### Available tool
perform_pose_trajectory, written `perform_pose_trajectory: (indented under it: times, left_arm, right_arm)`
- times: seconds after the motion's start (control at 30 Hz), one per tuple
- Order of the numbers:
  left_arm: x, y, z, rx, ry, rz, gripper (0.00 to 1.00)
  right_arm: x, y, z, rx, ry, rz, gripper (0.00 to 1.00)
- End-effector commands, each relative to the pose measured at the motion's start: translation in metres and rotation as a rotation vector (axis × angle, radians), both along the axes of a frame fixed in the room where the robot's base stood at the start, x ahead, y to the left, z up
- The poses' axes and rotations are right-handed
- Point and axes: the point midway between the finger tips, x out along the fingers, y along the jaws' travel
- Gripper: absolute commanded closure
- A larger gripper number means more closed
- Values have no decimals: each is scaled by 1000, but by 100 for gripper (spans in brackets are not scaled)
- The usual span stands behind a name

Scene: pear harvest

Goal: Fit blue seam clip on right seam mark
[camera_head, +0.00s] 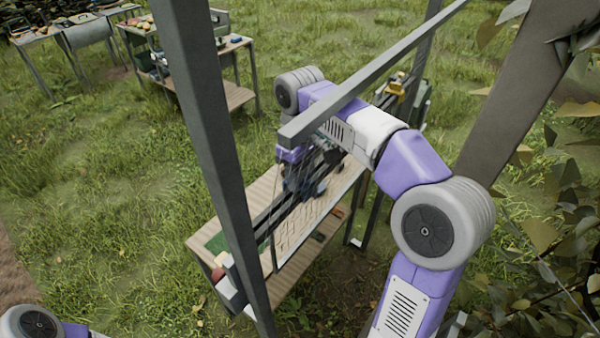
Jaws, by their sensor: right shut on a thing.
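My right arm reaches in from the lower right over the wooden workbench (262,196). My right gripper (303,188) is low over the bench's middle, small and partly covered by my own arm and a grey beam. It is shut on a small dark blue thing, which looks like the blue seam clip (319,187); its outline is hard to make out. A pale panel (340,190) with dark rails lies beside and below the gripper. I cannot make out the right seam mark, nor whether the clip touches the panel. My left gripper is out of view.
A grey upright post (205,130) and a slanting grey beam (370,75) stand close to my right arm. A trunk (520,85) and leaves crowd the right side. Other tables (235,45) stand at the back left. Open grass lies left of the bench.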

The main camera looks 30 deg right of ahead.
Motion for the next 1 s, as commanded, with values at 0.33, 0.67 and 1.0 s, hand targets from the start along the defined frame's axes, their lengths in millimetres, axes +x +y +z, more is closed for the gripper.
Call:
perform_pose_trajectory:
  times: [0.33,0.67,1.0]
  left_arm:
    - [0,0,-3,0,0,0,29]
    - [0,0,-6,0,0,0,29]
    - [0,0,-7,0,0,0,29]
  right_arm:
    - [0,0,-5,0,0,0,88]
    - [0,0,-9,0,0,0,88]
    - [0,0,-9,0,0,0,29]
